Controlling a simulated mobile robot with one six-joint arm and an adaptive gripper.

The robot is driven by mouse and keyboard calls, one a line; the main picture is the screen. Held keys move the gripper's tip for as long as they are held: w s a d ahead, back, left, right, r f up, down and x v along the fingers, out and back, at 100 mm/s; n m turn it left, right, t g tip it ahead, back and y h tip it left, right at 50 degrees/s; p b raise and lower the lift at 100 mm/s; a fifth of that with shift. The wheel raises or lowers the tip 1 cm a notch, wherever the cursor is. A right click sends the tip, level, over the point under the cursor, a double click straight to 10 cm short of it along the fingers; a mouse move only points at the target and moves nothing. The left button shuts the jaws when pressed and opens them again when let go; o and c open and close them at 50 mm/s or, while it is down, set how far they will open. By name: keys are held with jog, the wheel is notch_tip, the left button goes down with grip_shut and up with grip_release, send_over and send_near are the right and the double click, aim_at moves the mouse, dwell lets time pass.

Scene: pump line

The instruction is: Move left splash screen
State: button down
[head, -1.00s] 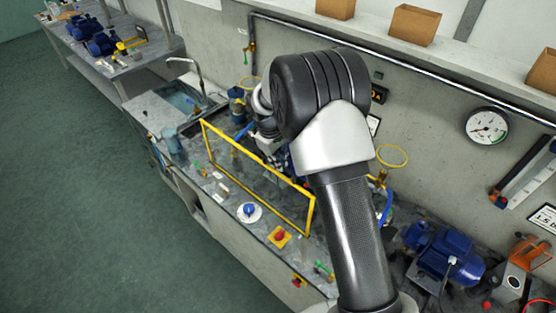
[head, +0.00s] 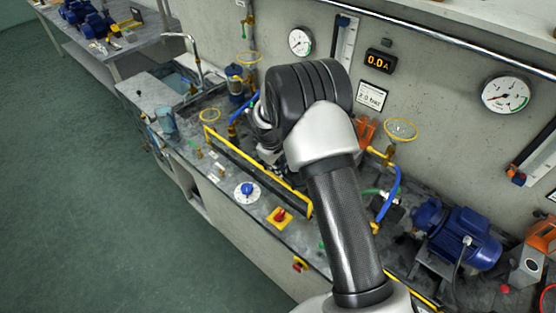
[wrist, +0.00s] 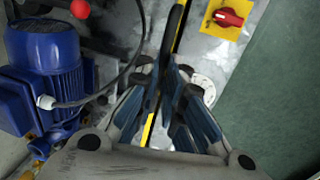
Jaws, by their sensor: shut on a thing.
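The left splash screen (head: 258,172) is a yellow-framed panel along the front of the bench in the head view. It stands as a low, narrow band, its near end beside the red switch on a yellow plate. In the wrist view, its yellow edge (wrist: 149,130) runs between my fingers. My gripper (wrist: 172,72) is shut on a dark upright part in line with that edge, seemingly the screen's handle or top. In the head view my arm hides the gripper and the grip point.
A red switch (head: 280,216) and a blue knob (head: 247,189) sit in front of the screen. A blue pump motor (head: 457,235) stands to the right, with valves and a blue hose (head: 388,200) behind. The floor at left is clear.

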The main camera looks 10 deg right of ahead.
aim_at(278, 184)
notch_tip(278, 184, down, 10)
jog(key=b, duration=0.4)
jog(key=shift+r, duration=0.15)
jog(key=shift+s+b, duration=0.1)
jog(key=shift+b, duration=0.25)
jog(key=shift+f, duration=0.2)
jog(key=c, duration=1.8)
grip_release()
jog(key=shift+c, duration=0.2)
jog(key=shift+o, duration=0.8)
jog(key=shift+r, duration=0.15)
jog(key=shift+r, duration=0.3)
notch_tip(278, 184, up, 11)
jog(key=s+a, duration=0.1)
jog(key=a, duration=0.1)
